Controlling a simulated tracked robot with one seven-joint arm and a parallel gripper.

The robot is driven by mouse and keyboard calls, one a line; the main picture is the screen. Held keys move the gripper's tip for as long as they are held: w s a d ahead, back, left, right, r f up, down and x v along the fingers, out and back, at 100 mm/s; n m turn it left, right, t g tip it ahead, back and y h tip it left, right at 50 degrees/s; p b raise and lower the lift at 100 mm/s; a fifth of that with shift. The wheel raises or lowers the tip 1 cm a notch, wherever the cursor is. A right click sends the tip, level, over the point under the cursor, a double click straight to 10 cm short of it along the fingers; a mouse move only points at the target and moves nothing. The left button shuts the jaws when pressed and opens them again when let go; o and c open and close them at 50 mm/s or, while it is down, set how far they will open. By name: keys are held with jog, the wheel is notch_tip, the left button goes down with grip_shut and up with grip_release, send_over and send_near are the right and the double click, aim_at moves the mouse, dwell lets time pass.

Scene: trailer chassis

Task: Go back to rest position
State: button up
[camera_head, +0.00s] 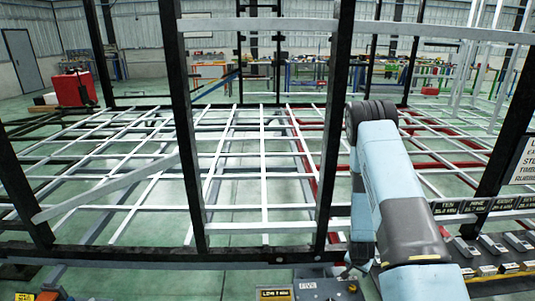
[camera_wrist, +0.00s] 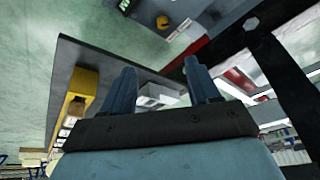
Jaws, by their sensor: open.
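My gripper (camera_wrist: 162,92) shows in the wrist view with its two dark blue fingers apart and nothing between them. Beyond the fingers are a dark flat surface and a light block-like part (camera_wrist: 160,94); I cannot tell how far off they are. In the head view my light blue and grey arm rises at the right of centre, in front of the trailer frame. The trailer chassis (camera_head: 265,222) is a grid of pale bars with black uprights.
A black post (camera_head: 335,120) stands close to my arm. At the lower right is a rack of labelled parts (camera_head: 490,245). A yellow item (camera_wrist: 75,105) lies at the left in the wrist view. A red cabinet (camera_head: 75,90) stands at the back left. Green floor shows between the bars.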

jog(key=w+a+r+n+y, duration=0.1)
jog(key=w+a+r, duration=0.1)
jog(key=r, duration=0.8)
jog(key=w+a+r, duration=0.1)
jog(key=a+r, duration=0.1)
jog(key=r, duration=0.8)
jog(key=s+a+r+n+t, duration=0.1)
jog(key=s+a+r, duration=0.1)
jog(key=r, duration=0.7)
jog(key=s+a+r+n, duration=0.1)
jog(key=s+r, duration=0.2)
jog(key=r, duration=0.6)
jog(key=s+a+r+n+y, duration=0.1)
jog(key=s+a+r+n, duration=0.15)
jog(key=s+r, duration=0.95)
jog(key=s+a+r+n, duration=0.1)
jog(key=s+r, duration=0.3)
jog(key=s, duration=0.4)
jog(key=s+a+r+n, duration=0.1)
jog(key=s+r, duration=0.4)
jog(key=s, duration=0.2)
jog(key=shift+s+a+r+t, duration=0.15)
jog(key=shift+s+a+t, duration=0.1)
jog(key=shift+s+t, duration=0.15)
